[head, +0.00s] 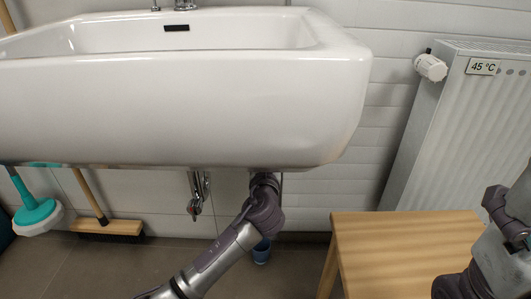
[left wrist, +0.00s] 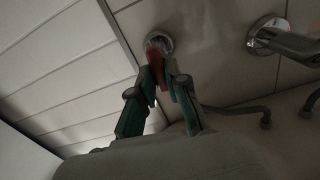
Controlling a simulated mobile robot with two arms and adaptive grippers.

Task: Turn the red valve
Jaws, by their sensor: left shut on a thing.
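The red valve (left wrist: 155,64) is a small red handle on a round metal wall fitting (left wrist: 158,42) in the left wrist view. My left gripper (left wrist: 164,84) is shut on this handle, with its green-padded fingers on either side of it. In the head view my left arm reaches up under the white sink (head: 250,100), whose front hides the gripper and the valve. Only part of my right arm shows at the lower right of the head view, and its gripper is not in view.
Metal pipework (head: 198,190) hangs below the sink. A wooden stool (head: 405,235) stands at the right before a white radiator (head: 460,130). Another metal fitting (left wrist: 265,35) is right of the valve.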

